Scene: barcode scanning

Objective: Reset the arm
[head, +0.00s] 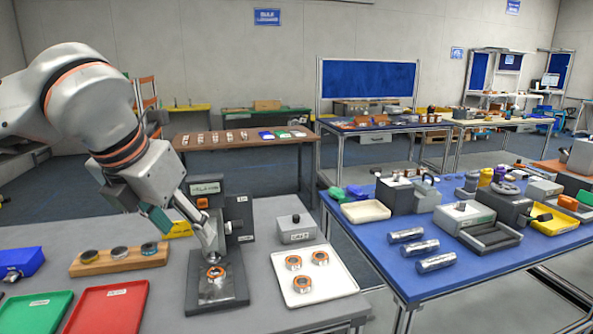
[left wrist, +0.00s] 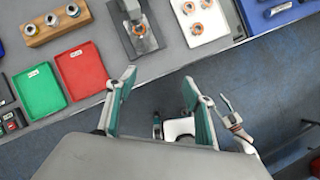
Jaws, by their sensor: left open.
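My left gripper (head: 182,222) reaches in from the left in the head view, in front of the scanning station (head: 240,225). In the left wrist view its two teal fingers (left wrist: 158,78) are spread with nothing between them. An orange-rimmed round part (head: 215,272) sits on the station's dark base plate (head: 217,296); it also shows in the left wrist view (left wrist: 139,29). The gripper's arm covers part of the station in the head view.
A white tray (head: 330,287) holds more orange-rimmed parts. A wooden block (head: 95,266) with round parts, a red tray (head: 110,308) and a green tray (head: 38,310) lie left. A grey box (head: 296,228) stands behind the white tray. A crowded blue table (head: 375,255) is at right.

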